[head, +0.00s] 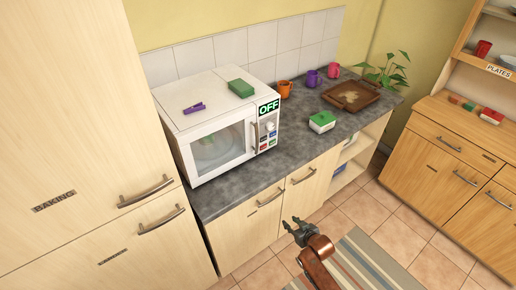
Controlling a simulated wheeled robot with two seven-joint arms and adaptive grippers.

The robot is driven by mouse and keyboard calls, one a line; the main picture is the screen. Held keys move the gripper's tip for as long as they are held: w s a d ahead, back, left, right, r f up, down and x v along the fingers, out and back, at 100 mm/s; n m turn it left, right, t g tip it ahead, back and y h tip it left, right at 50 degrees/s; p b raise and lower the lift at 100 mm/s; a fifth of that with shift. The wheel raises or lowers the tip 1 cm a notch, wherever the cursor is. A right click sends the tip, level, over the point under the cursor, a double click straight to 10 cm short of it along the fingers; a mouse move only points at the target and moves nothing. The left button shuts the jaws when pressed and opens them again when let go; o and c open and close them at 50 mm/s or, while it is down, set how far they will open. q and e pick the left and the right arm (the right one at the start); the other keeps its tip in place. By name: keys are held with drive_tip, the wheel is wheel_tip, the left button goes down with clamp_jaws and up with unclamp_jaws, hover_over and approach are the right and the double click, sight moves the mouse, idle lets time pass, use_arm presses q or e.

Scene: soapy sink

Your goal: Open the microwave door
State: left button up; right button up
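The white microwave (205,98) stands on the dark counter at the left, its front turned toward the lower right. The vertical door handle (254,138) is at the door's right edge, next to the control panel (268,128) with an OFF display. My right gripper (291,222) is open and empty in front of the lower cabinets, below and to the right of the microwave, apart from the handle. My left gripper is not in view.
A purple clip (194,108) and a green block (241,88) lie on the microwave. A green-and-white box (322,122), several mugs and a brown tray (351,96) are on the counter (290,144). A tall cabinet (80,120) borders the left side.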

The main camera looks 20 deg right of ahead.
sight(257, 139)
drive_tip(key=w+a+r+n+t+y, duration=0.15)
drive_tip(key=w+r, duration=0.35)
drive_tip(key=r, duration=0.6)
drive_tip(key=w+a+r+t+y+p, duration=0.1)
drive_tip(key=w+a+r+t+y, duration=0.3)
drive_tip(key=r, duration=0.7)
drive_tip(key=w+a+r+n+t+h, duration=0.1)
drive_tip(key=w+r, duration=0.6)
drive_tip(key=r, duration=0.4)
drive_tip(key=shift+y, duration=0.25)
drive_tip(key=x, duration=0.4)
drive_tip(key=r+x, duration=0.1)
drive_tip(key=x, duration=0.1)
drive_tip(key=shift+w+a+r, duration=0.1)
drive_tip(key=shift+w+a, duration=0.1)
drive_tip(key=shift+a, duration=0.05)
drive_tip(key=shift+w+a, duration=0.25)
drive_tip(key=shift+w, duration=0.4)
drive_tip(key=shift+c, duration=0.3)
clamp_jaws()
